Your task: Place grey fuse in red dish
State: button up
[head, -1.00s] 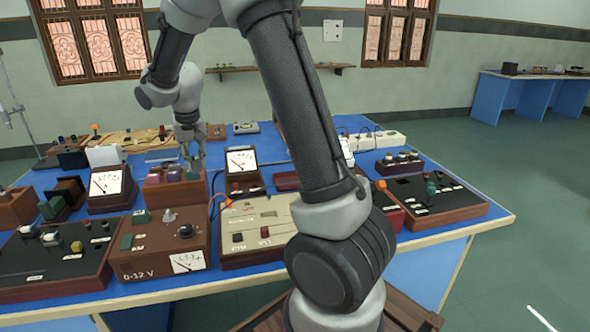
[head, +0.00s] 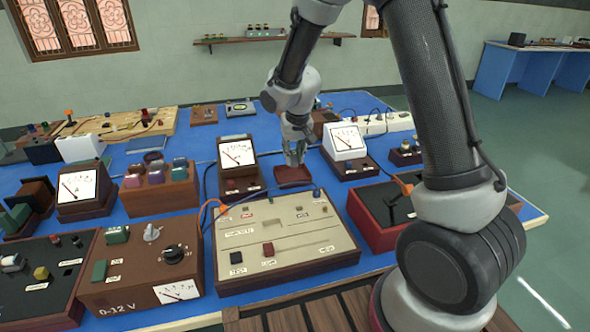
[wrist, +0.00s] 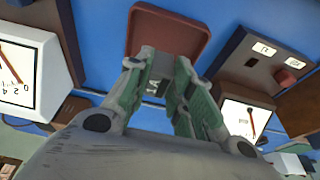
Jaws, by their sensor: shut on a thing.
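In the head view my fingertips are just above or at the back of the dish. In the wrist view the fuse overlaps the dish's lower edge. I cannot tell whether it touches the dish. The fuse is not clearly visible in the head view.
A brown meter (head: 237,155) stands left of the dish and a white meter (head: 347,140) right of it. A cream-topped panel (head: 285,235) lies in front. A wooden block (head: 163,190) with several coloured fuses is farther left. Bare blue bench lies behind the dish.

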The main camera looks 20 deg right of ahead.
aim_at(294, 162)
jog(key=shift+f, duration=2.5)
jog(key=shift+f, duration=0.15)
jog(key=o, duration=1)
jog(key=shift+c, duration=0.2)
